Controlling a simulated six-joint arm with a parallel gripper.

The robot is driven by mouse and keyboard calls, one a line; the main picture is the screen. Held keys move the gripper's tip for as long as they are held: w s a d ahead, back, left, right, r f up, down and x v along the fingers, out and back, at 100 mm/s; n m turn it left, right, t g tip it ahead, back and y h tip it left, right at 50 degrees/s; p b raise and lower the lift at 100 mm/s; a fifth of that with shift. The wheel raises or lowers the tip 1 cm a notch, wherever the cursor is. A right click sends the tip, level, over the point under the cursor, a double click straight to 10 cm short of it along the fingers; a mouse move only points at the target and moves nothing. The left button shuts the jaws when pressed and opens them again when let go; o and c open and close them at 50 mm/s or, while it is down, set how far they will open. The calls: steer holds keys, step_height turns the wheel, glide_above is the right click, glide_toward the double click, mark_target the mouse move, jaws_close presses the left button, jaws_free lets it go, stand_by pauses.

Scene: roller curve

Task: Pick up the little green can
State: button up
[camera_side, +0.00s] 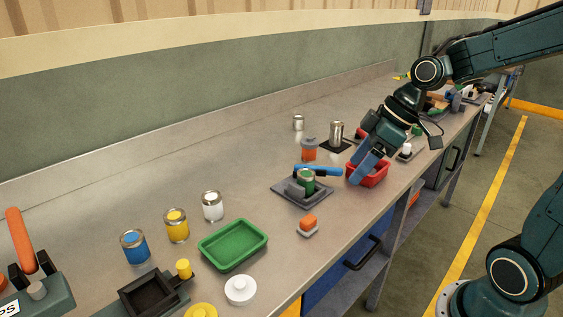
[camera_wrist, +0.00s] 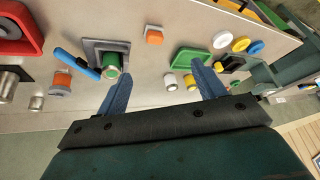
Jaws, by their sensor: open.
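The little green can (camera_side: 306,181) stands upright on a grey plate (camera_side: 288,195) near the middle of the bench, beside a small grey block. A blue-handled tool (camera_side: 318,170) lies just behind it. In the wrist view the green can (camera_wrist: 111,65) is at upper left, near the tip of the left finger but not between the fingers. My gripper (camera_side: 362,166) is above the bench by the red tray, to the right of the can. In the wrist view my gripper (camera_wrist: 160,90) has its two blue fingers wide apart with nothing held.
A red tray (camera_side: 382,179) sits right of the can. An orange-topped block (camera_side: 308,223) lies in front, and an orange jar (camera_side: 309,149) stands behind. A green tray (camera_side: 232,262) and blue, yellow and white paint cans (camera_side: 177,226) are at left.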

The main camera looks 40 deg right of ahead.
steer(key=w+d+f+n+t+y, duration=0.1)
steer(key=w+d+f+t+y, duration=0.1)
steer(key=d, duration=0.5)
steer(key=w+d+f+n+t+y, duration=0.2)
steer(key=w+d+f+t+y, duration=0.1)
steer(key=d, duration=0.5)
step_height(320, 180, down, 3)
steer(key=shift+w+r+y, duration=0.1)
steer(key=shift+w+y, duration=0.4)
steer(key=shift+w, duration=0.75)
glide_toward(310, 173)
steer(key=x, duration=0.4)
steer(key=shift+a, duration=0.1)
steer(key=shift+f, duration=0.2)
steer(key=shift+w+a, duration=0.15)
steer(key=shift+x, duration=2.45)
steer(key=shift+w+r, duration=0.1)
steer(key=shift+w, duration=0.05)
